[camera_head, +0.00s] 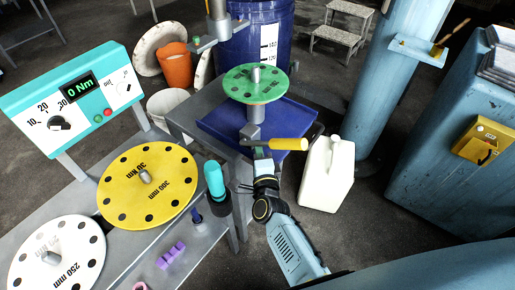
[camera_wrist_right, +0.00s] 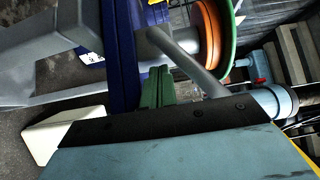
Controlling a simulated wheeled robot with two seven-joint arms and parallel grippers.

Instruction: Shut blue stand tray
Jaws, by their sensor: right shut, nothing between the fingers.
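The blue stand tray (camera_head: 222,128) sits low in a grey stand (camera_head: 190,115), under a green disc (camera_head: 254,84) on a grey shaft. Part of the tray is hidden by the disc, shaft and my right gripper. My right gripper (camera_head: 261,152) is shut and empty at the tray's front edge. In the right wrist view its green fingertips (camera_wrist_right: 158,86) are close beside a long blue edge (camera_wrist_right: 121,55), likely the tray's; I cannot tell whether they touch. The green disc (camera_wrist_right: 227,45) also shows there. My left gripper is not in view.
A white canister (camera_head: 327,172) stands on the floor to the right. A bench (camera_head: 205,245) with yellow and white discs is at left. A blue drum (camera_head: 258,35) stands behind the stand.

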